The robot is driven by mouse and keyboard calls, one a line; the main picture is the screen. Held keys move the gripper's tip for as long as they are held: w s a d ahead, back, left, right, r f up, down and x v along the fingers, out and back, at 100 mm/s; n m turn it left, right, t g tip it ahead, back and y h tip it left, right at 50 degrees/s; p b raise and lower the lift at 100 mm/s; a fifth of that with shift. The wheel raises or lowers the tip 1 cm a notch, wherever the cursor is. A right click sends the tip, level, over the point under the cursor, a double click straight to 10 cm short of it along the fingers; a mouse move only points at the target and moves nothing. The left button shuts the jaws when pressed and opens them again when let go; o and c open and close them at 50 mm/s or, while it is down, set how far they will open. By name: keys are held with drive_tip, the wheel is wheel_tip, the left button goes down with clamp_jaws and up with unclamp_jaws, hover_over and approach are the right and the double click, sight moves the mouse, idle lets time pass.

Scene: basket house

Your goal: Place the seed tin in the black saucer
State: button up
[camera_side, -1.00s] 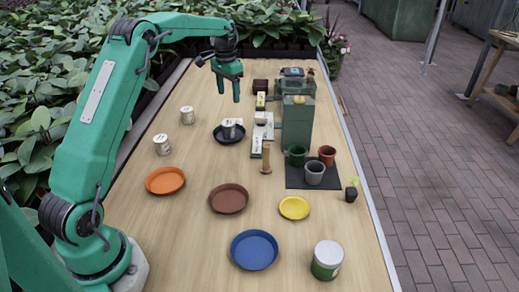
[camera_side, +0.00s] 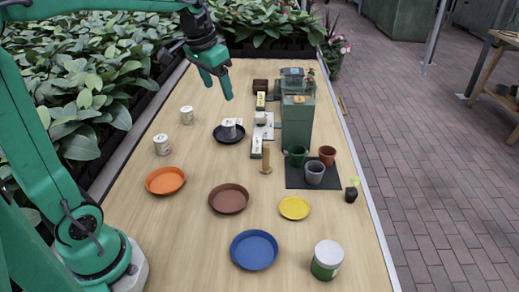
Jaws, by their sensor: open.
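The black saucer (camera_side: 217,140) lies on the table left of centre. A pale tin (camera_side: 229,130) stands inside it; the label is too small to read. Two similar white tins stand apart on the table to the left, a farther one (camera_side: 187,115) and a nearer one (camera_side: 162,145). I cannot tell from their labels which is the seed tin. My gripper (camera_side: 218,93) is open and empty in the air, above and beyond the saucer in the picture, touching none of the tins.
Orange (camera_side: 165,181), brown (camera_side: 229,199), blue (camera_side: 254,250) and yellow (camera_side: 294,208) saucers lie nearer. A grey-green machine (camera_side: 297,123) and a dark mat (camera_side: 298,181) with small pots are on the right. A green-and-white jar (camera_side: 327,260) stands front right.

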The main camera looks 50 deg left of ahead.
drive_tip(key=s+d+f+t, duration=0.1)
drive_tip(key=s+d+f, duration=0.1)
drive_tip(key=s, duration=0.6)
drive_tip(key=s+d+f+t, duration=0.1)
drive_tip(key=s+d+f, duration=0.1)
drive_tip(key=s+d, duration=0.3)
drive_tip(key=s, duration=0.3)
drive_tip(key=shift+f+h, duration=0.3)
